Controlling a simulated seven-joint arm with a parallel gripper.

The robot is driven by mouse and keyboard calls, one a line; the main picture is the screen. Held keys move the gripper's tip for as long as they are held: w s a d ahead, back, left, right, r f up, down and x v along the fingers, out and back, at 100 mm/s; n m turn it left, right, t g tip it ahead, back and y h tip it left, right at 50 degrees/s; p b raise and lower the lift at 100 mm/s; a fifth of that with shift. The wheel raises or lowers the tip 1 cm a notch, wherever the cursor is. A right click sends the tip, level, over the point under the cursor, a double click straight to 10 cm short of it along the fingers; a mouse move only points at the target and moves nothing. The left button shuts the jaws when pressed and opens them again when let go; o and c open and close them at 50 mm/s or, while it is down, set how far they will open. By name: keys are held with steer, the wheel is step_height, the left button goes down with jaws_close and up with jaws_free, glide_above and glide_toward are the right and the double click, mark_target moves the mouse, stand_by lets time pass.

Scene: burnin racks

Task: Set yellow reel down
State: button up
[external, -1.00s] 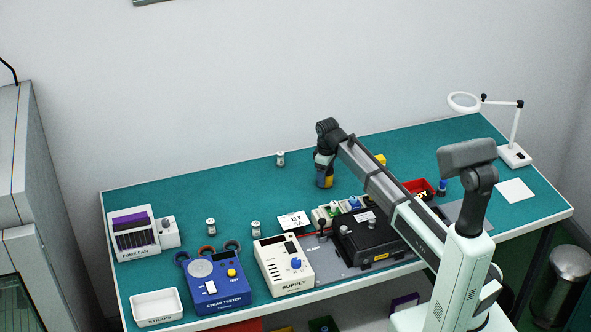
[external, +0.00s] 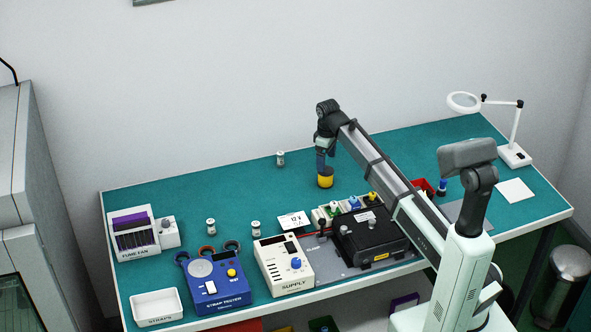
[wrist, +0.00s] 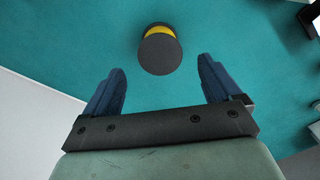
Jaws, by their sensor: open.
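The yellow reel (external: 325,181), with a dark top flange, stands upright on the teal mat behind the power supply and the black test box. It also shows in the wrist view (wrist: 160,52), ahead of the fingertips and between their lines. My gripper (external: 324,160) is just above the reel in the external view. In the wrist view its two blue fingers (wrist: 161,78) are wide apart, with nothing between them. A gap of mat shows between the reel and each finger.
Small white reels (external: 280,158) stand apart on the mat (external: 250,190). The supply (external: 284,264), strap tester (external: 213,281) and black test box (external: 370,238) line the front. A magnifier lamp (external: 514,154) stands at the right. Mat around the yellow reel is clear.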

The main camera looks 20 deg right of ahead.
mark_target(326, 171)
steer(key=shift+r, duration=2.35)
